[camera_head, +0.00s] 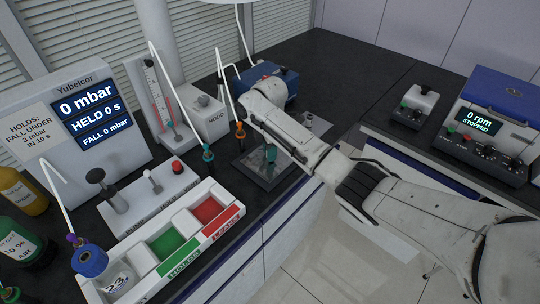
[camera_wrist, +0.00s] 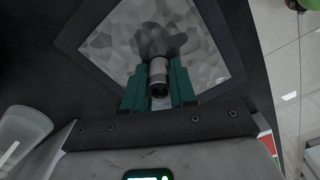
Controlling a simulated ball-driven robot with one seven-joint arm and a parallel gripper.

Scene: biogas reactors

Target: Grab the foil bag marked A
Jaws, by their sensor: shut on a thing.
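The foil bag (camera_wrist: 125,30) is a silver, crinkled sheet lying on a dark mat (camera_wrist: 75,28) in the wrist view. A short metal fitting (camera_wrist: 159,68) stands up from its near part. My gripper (camera_wrist: 158,78) has teal fingers shut on this fitting, one on each side. In the head view my gripper (camera_head: 270,153) is low over the grey bag (camera_head: 258,168) on the counter, its fingers partly hiding it. The bag looks flat on its mat. I cannot make out a letter A on it.
A white tray with green (camera_head: 172,244) and red (camera_head: 208,209) compartments stands left of the bag. Pump base (camera_head: 150,190), hood stand (camera_head: 200,105) and thin hoses crowd the left and back. A blue box (camera_head: 270,84) is behind my arm. A translucent cup (camera_wrist: 22,130) is nearby.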

